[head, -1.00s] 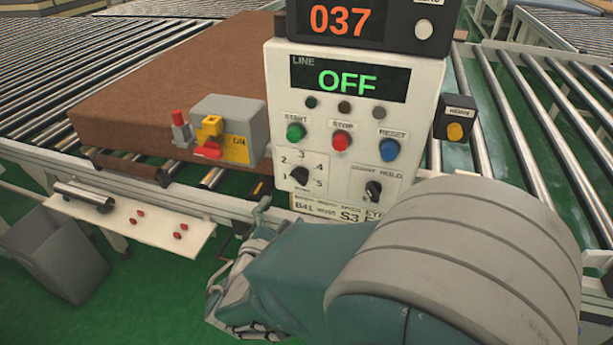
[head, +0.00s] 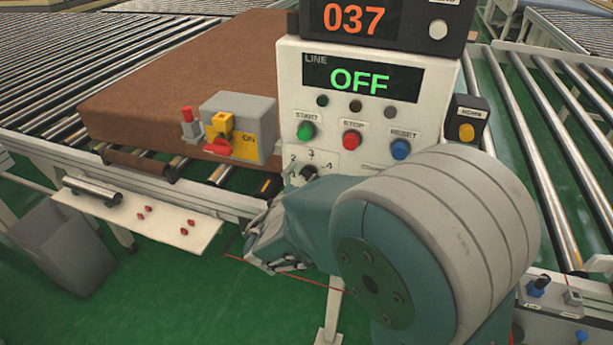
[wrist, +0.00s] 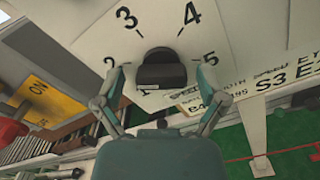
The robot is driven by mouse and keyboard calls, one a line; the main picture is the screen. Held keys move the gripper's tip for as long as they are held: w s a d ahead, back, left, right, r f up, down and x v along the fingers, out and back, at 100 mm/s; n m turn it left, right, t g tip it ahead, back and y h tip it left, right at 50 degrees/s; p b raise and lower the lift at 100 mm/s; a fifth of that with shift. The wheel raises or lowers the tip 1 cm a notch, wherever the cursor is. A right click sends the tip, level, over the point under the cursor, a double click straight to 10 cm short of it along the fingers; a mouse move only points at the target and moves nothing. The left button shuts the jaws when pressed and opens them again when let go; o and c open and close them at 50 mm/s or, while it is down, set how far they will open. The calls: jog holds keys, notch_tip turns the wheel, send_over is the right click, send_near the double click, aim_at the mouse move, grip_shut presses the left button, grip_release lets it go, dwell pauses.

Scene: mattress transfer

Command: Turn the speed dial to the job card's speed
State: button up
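The black speed dial (wrist: 162,70) sits on the white control panel, ringed by numbers 1 to 5. It also shows in the head view (head: 308,172), partly behind my arm. My gripper (wrist: 161,76) is open, with one finger on each side of the dial. The wrist view shows gaps between both fingers and the knob. I cannot tell which number the dial points at. In the head view my arm hides the card.
The panel display (head: 361,79) reads OFF. Green start (head: 306,131), red stop (head: 352,140) and blue reset (head: 400,149) buttons sit above the dial. A grey switch box (head: 240,125) stands to the left, beside a brown mattress (head: 180,75) on rollers.

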jog(key=c, duration=1)
jog(key=shift+d, duration=0.1)
jog(key=shift+r+m, duration=0.1)
jog(key=shift+m, duration=0.3)
jog(key=m, duration=0.5)
jog(key=shift+m, duration=0.4)
jog(key=m, duration=0.5)
jog(key=shift+d, duration=0.1)
